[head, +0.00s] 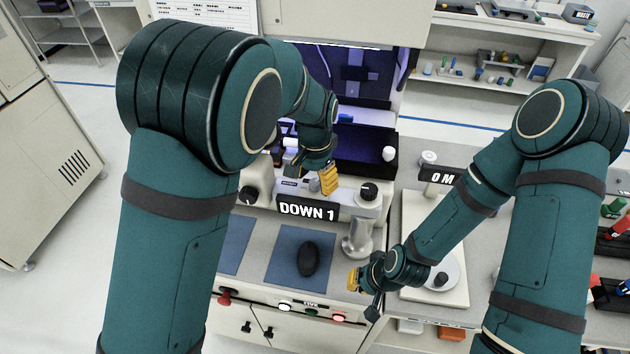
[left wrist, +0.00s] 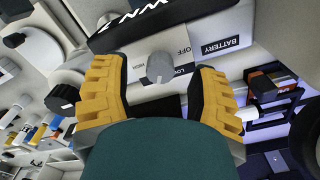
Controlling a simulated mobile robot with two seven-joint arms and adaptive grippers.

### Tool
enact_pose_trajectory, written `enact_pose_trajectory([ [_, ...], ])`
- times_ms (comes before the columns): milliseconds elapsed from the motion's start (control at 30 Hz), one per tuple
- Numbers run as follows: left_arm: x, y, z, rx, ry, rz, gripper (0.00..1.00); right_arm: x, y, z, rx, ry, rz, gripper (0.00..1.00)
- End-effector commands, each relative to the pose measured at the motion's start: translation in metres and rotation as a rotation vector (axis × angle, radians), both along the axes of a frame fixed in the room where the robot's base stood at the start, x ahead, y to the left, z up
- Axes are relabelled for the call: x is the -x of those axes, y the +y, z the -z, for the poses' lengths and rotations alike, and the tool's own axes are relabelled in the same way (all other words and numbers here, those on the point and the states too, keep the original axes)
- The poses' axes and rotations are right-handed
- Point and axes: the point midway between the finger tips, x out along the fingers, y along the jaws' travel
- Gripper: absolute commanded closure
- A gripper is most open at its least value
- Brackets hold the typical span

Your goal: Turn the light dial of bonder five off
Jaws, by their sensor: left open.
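The bonder's front panel shows in the head view, with a sign (head: 307,208) reading "DOWN 1" and a small label (head: 310,304) that appears to read "FIVE" on the bench front. In the left wrist view a grey light dial (left wrist: 160,67) sits by the words OFF, LOW and HIGH; its setting is hard to tell. My left gripper (head: 328,180) is open at the panel, its yellow fingers on either side of the dial, with no clear contact seen. It hides the dial in the head view. My right gripper (head: 361,285) hangs low at the right; its opening is unclear.
A black mouse (head: 308,259) lies on a blue mat (head: 283,278). Red and white buttons line the bench front. A "BATTERY" label (left wrist: 220,46) is beside the dial. A black bin (head: 368,150) stands behind.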

Motion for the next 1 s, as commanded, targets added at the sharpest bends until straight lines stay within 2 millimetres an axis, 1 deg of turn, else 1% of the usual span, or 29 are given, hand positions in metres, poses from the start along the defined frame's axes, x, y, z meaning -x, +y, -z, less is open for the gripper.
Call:
enact_pose_trajectory([
  [33, 0.0003, 0.0005, 0.0052, -0.002, 0.002, 0.0, 0.41, -0.0001, 0.0, -0.0008, 0.0, 0.0, 0.0, 1.0],
  [100, 0.0001, 0.0005, 0.0095, -0.001, 0.001, 0.0, 0.41, -0.0001, 0.0, -0.001, 0.0, 0.0, 0.0, 1.0],
  [200, 0.0002, 0.0005, 0.0128, 0.0, 0.0, -0.001, 0.41, -0.0002, 0.0, -0.001, 0.0, 0.0, 0.0, 1.0],
  [467, 0.0001, 0.0004, 0.0135, 0.0, 0.0, -0.001, 0.41, -0.0001, 0.0, -0.001, 0.0, 0.0, 0.0, 1.0],
  [500, 0.0002, 0.0003, 0.0134, 0.0, 0.0, -0.001, 0.49, -0.0001, 0.0, -0.001, 0.0, 0.0, 0.0, 1.0],
  [567, 0.0002, 0.0003, 0.0133, 0.0, 0.0, -0.001, 0.7, -0.0001, 0.0, -0.001, 0.0, 0.0, 0.0, 1.0],
  [600, 0.0001, 0.0004, 0.0133, 0.0, 0.0, -0.001, 0.84, -0.0001, 0.0, -0.001, 0.0, 0.0, 0.0, 1.0],
  [633, 0.0001, 0.0003, 0.0133, 0.0, 0.0, 0.0, 0.95, -0.0001, 0.0, -0.001, 0.0, 0.0, 0.0, 1.0],
  [667, 0.0001, 0.0003, 0.0133, 0.0, 0.0, 0.0, 1.0, -0.0001, 0.0, -0.001, 0.0, 0.0, 0.0, 1.0],
  [1000, -0.0001, 0.0003, 0.0131, 0.0, 0.0, -0.027, 1.0, -0.0001, 0.0, -0.001, 0.0, 0.0, 0.0, 1.0],
])
